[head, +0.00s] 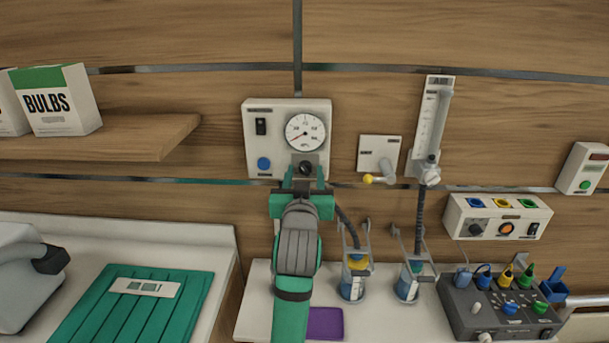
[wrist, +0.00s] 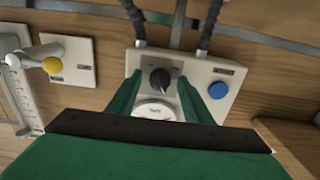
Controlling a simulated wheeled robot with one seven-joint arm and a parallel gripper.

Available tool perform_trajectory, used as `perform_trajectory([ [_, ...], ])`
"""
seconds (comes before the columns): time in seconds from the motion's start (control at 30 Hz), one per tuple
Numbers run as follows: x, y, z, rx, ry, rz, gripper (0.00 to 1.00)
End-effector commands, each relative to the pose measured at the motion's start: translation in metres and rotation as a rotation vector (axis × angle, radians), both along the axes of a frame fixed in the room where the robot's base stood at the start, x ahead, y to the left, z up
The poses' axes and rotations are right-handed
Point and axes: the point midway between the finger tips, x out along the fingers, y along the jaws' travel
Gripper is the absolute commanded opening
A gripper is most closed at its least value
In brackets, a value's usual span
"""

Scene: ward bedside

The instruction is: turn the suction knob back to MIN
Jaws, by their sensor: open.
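The suction unit (head: 258,148) is a pale box on the wood wall, with a round gauge (head: 305,132) whose red needle points to the lower left. Its dark suction knob (head: 305,168) sits below the gauge. In the wrist view the knob (wrist: 160,79) is black with a pale pointer mark, and its labels are too small to read. My gripper (head: 306,181) is open in front of the knob. In the wrist view, its green fingers (wrist: 159,88) stand on either side of the knob, apparently with gaps. The gauge (wrist: 155,110) is partly hidden there.
A blue button (head: 264,163) and black switch (head: 260,126) are on the unit's left side. A yellow-tipped lever (head: 370,179) and a flowmeter (head: 432,125) are to the right. Jars (head: 353,285) stand on the counter below. A shelf (head: 150,140) juts out at left.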

Motion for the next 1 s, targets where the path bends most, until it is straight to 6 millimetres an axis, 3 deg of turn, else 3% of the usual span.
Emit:
perform_trajectory([
  [0.07, -0.0002, 0.0002, 0.0, 0.0, 0.0, 0.0, 0.43],
  [0.23, -0.0003, 0.0003, 0.0, 0.0, 0.0, 0.0, 0.05],
  [0.67, -0.0005, -0.0007, -0.0002, -0.074, 0.0, -0.001, 0.05],
  [1.0, -0.0005, -0.002, -0.0004, -0.337, -0.003, -0.002, 0.05],
])
